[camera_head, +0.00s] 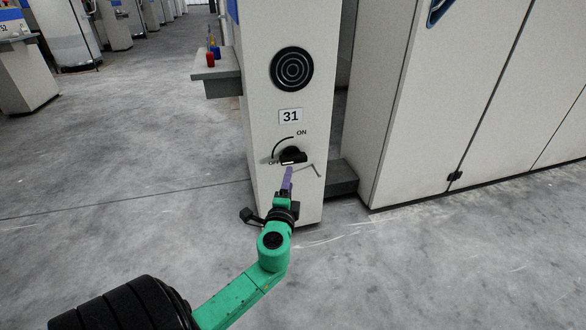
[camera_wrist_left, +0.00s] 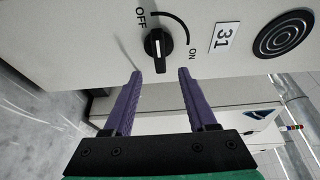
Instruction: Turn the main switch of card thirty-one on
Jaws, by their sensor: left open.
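The main switch is a black rotary knob (camera_head: 293,156) low on the pale front of the card marked 31 (camera_head: 290,116). OFF is printed at its left and ON at its upper right, with a curved line between. In the left wrist view the knob (camera_wrist_left: 158,43) has its white pointer line toward the OFF side. My left gripper (camera_head: 288,172) is just in front of and below the knob. Its purple fingers (camera_wrist_left: 160,72) are open, one either side of the knob's line, with the tips seemingly short of it. The right gripper is out of view.
A round black grille (camera_head: 292,69) sits above the number plate. A grey shelf (camera_head: 218,75) with small coloured items juts out at left. Large pale cabinets (camera_head: 470,100) stand at right. The grey floor (camera_head: 120,180) at left is open.

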